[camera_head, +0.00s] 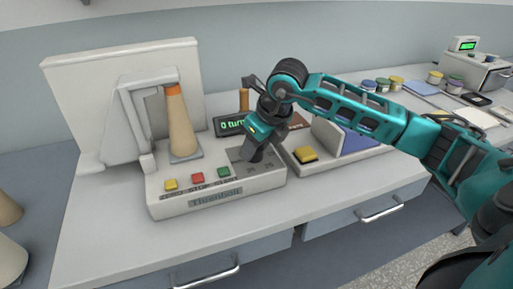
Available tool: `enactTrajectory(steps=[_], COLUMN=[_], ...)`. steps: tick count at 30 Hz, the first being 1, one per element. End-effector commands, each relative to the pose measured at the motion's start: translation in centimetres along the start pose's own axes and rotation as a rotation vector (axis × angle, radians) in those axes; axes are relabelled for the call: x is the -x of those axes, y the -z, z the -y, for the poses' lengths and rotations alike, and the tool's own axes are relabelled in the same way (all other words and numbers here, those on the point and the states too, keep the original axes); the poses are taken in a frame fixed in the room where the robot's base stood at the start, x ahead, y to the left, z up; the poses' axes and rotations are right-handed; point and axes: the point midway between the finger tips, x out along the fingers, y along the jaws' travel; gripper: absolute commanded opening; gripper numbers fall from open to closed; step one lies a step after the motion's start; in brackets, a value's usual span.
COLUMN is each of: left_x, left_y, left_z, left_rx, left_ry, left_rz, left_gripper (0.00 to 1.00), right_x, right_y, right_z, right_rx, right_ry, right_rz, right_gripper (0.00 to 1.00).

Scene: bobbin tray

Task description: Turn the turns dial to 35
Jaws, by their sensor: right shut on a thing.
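The winding machine (232,192) stands on the counter, with a yellow, a red and a green button on its front. A cone with an orange top (182,125) stands on it at the left. A small display (231,124) behind the panel reads "0 turn", its right end covered by my arm. My right gripper (257,158) points down at the right part of the machine's top panel. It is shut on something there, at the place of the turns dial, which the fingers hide. My left gripper is not in view.
Several small jars (383,85) and a device with a green screen (466,44) are at the back right. Cones stand at the left edge. The counter front is clear.

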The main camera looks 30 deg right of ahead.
Motion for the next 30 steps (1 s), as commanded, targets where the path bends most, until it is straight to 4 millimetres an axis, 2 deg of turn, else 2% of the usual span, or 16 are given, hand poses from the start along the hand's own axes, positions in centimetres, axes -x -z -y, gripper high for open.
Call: enactTrajectory(steps=[12,28,29,30], left_x=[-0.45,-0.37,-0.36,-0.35], left_y=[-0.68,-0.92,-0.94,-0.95], left_z=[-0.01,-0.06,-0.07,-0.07], left_rx=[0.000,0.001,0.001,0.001], left_ry=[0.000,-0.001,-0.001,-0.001], left_rz=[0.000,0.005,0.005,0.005], left_gripper=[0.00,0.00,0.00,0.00], right_x=[0.03,0.08,0.08,0.08], right_y=[-0.08,-0.07,-0.08,-0.08], right_z=[-0.12,-0.09,-0.09,-0.09], right_rx=[-0.166,-0.186,-0.186,-0.186], right_ry=[0.068,0.077,0.077,0.077], right_rz=[0.002,0.001,0.001,0.001], right_gripper=[0.12,0.12,0.44,0.48])
